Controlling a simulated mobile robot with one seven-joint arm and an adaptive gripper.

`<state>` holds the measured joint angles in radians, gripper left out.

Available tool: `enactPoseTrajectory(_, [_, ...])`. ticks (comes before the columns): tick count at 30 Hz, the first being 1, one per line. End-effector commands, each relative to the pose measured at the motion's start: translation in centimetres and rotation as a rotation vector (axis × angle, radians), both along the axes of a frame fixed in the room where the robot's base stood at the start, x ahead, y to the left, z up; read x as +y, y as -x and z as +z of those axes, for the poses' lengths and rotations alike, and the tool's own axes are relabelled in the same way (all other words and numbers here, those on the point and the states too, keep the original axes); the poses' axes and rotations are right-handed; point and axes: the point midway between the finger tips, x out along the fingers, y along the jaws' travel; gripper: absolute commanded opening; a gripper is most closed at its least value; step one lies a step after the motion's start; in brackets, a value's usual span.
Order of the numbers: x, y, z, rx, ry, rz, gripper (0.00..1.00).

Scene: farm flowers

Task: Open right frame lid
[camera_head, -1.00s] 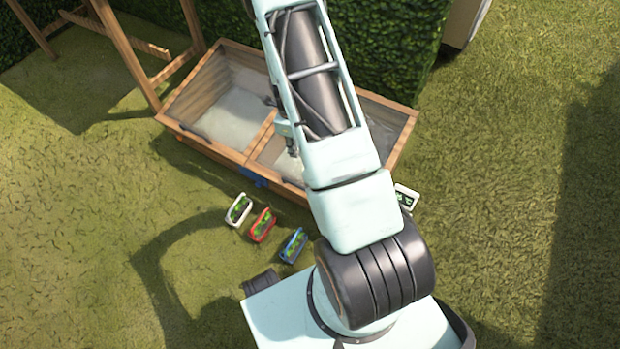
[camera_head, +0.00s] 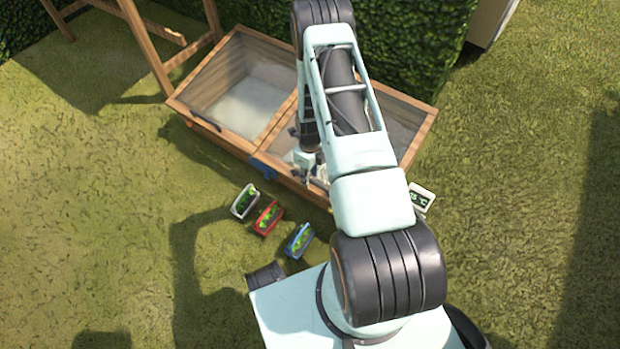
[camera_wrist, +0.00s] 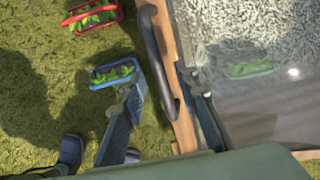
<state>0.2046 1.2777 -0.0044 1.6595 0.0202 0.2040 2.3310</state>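A wooden cold frame with two glazed lids stands by the hedge in the head view. The right frame lid (camera_head: 400,118) looks shut and is partly hidden behind my arm. In the wrist view its wooden front rail (camera_wrist: 184,128) and glass (camera_wrist: 275,110) show, with a dark curved handle (camera_wrist: 158,60) on the rail. My gripper (camera_wrist: 167,88) is open, one finger on the grass side of the handle and the other over the lid side. I cannot tell whether it touches. In the head view my gripper (camera_head: 308,178) is over the front edge.
White (camera_head: 244,201), red (camera_head: 268,218) and blue (camera_head: 299,240) planters of green plants stand on the grass in front. The left lid (camera_head: 235,90) looks shut. Wooden posts (camera_head: 150,50) stand at the left; open grass lies right.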

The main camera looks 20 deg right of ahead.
Motion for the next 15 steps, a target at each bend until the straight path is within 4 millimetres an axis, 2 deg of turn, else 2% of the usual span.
enactPoseTrajectory(3, [0.0, 0.05, -0.67, 0.001, -0.001, 0.0, 0.29])
enactPoseTrajectory(11, [-0.02, 0.02, -0.68, 0.0, 0.0, 0.001, 0.29])
enactPoseTrajectory(15, [-0.02, 0.02, -0.66, 0.0, 0.0, 0.001, 0.14])
